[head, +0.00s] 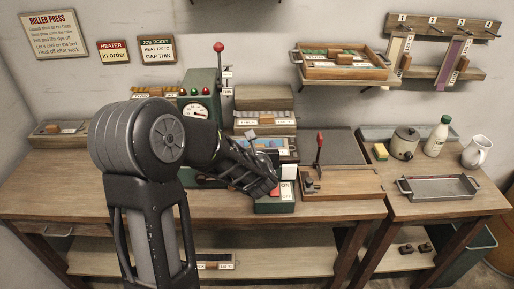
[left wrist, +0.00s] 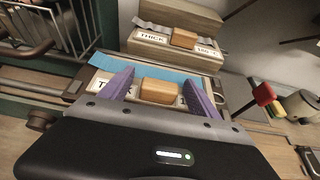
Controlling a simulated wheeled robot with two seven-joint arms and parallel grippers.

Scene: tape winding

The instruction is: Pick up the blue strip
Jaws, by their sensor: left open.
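The blue strip (left wrist: 150,67) lies flat across a wooden holder in the left wrist view, with a small wooden block (left wrist: 160,92) in front of its near edge. A little of the blue strip (head: 262,143) also shows in the head view, partly hidden by my left arm. My left gripper (left wrist: 159,82) is open, with one purple finger on each side of the block. I cannot tell whether the fingers touch it. The label behind the fingers is mostly hidden. My right gripper is not in view.
Behind the strip is a holder labelled THICK (left wrist: 180,40) with its own wooden block. A red-knobbed lever (head: 319,140) stands right of my left gripper. The press with a gauge (head: 196,112) is close on the left. A metal tray (head: 438,196) lies on the right table.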

